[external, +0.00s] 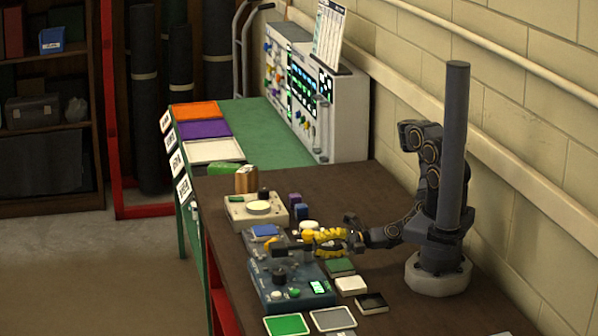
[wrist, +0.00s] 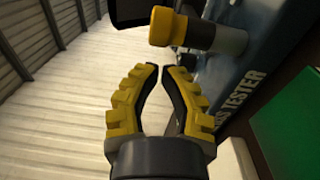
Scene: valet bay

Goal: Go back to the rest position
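My gripper (external: 303,242) has yellow, ribbed fingers and hangs low over the work table, pointing left, among the tester boxes. In the wrist view my gripper (wrist: 161,68) has its fingers bowed inward, with the tips almost touching and nothing visible between them. A yellow-topped grey cylinder (wrist: 168,26) stands beyond the fingertips, apart from them. It is on or beside a dark blue box (wrist: 250,70) with lettering ending in "TESTER". My arm reaches out low from its pale base at the right of the table; no marker for the rest position shows.
The blue tester box (external: 290,288) with knobs sits just in front of my gripper. A beige device (external: 243,212) stands behind. Green, white and black tiles (external: 287,325) lie at the front.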

